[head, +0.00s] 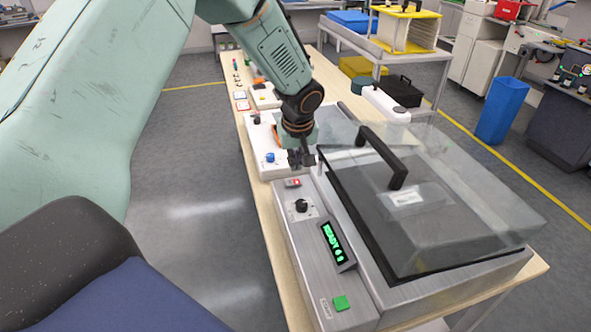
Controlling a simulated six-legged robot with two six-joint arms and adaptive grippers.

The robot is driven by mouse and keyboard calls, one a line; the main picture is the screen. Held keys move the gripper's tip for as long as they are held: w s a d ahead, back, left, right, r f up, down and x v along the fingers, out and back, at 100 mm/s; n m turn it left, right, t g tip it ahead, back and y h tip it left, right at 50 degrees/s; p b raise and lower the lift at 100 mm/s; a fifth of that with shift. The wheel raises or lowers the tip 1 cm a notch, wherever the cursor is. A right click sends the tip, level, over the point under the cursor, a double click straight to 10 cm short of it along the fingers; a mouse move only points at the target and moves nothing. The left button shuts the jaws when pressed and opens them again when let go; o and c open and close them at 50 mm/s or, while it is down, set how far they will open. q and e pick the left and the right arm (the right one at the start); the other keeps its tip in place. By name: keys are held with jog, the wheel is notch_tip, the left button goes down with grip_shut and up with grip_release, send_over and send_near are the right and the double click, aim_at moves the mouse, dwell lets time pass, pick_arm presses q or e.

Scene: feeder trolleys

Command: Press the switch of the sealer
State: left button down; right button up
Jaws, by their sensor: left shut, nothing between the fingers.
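The sealer (285,232) stands on the near end of a wooden table in the head view. It is a grey metal box with a clear lid (465,205) and a black lid handle (385,158). Its left panel has a small red switch (292,183) at the far end, a black knob (301,205), a lit green display (333,243) and a green button (341,302). My left gripper (301,162) is shut and empty, pointing down just beyond the red switch. I cannot tell whether it touches anything. My right gripper is not in view.
A white device with a blue knob (270,157) stands behind the sealer, close to my left gripper. Small items lie farther along the table (245,139). A blue bin (502,110) stands on the floor at right. Floor left of the table is clear.

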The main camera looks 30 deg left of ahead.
pick_arm(q)
jog(key=shift+v, duration=1.35)
